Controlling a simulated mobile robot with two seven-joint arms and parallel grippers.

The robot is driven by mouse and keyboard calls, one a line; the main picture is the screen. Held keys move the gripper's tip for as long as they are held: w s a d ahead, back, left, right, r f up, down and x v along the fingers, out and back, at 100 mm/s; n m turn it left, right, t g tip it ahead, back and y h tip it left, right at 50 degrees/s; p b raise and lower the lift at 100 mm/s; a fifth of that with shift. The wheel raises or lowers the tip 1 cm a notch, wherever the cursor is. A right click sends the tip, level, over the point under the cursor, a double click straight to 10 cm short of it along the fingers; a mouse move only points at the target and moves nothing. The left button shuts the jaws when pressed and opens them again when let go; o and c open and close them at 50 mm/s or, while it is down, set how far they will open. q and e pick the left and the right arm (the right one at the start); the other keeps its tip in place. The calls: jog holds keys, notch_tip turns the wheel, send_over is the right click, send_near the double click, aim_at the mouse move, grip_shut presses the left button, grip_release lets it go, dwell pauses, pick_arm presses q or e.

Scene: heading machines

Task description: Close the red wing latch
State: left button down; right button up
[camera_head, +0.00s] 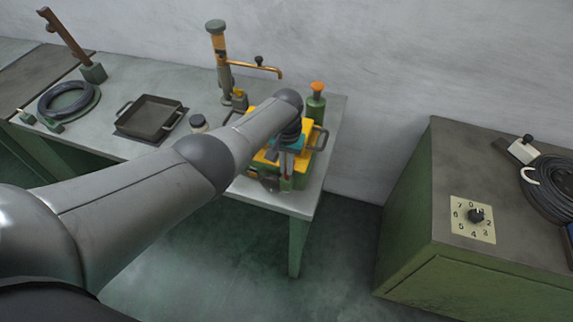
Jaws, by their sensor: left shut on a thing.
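A yellow and green box (265,160) with dark side handles stands at the right end of the grey workbench. My left arm reaches across from the left to this box. My left gripper (287,168) points down at the front of the box and is shut on a part of it. The arm and gripper cover much of the box, and I cannot make out the red wing latch. My right gripper is not in view.
A green cabinet (440,200) with a numbered dial stands right, across a floor gap.

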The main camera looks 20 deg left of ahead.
pick_arm(q)
jog(key=shift+s+f, duration=0.2)
jog(key=c, duration=1)
grip_release()
jog(key=shift+w+a+r, duration=0.1)
jog(key=shift+w, duration=0.05)
jog(key=shift+r, duration=0.1)
jog(key=shift+r, duration=0.25)
notch_tip(320, 180, up, 5)
jog(key=p, duration=0.3)
jog(key=shift+r, duration=0.1)
notch_tip(320, 180, up, 9)
jog(key=shift+r, duration=0.15)
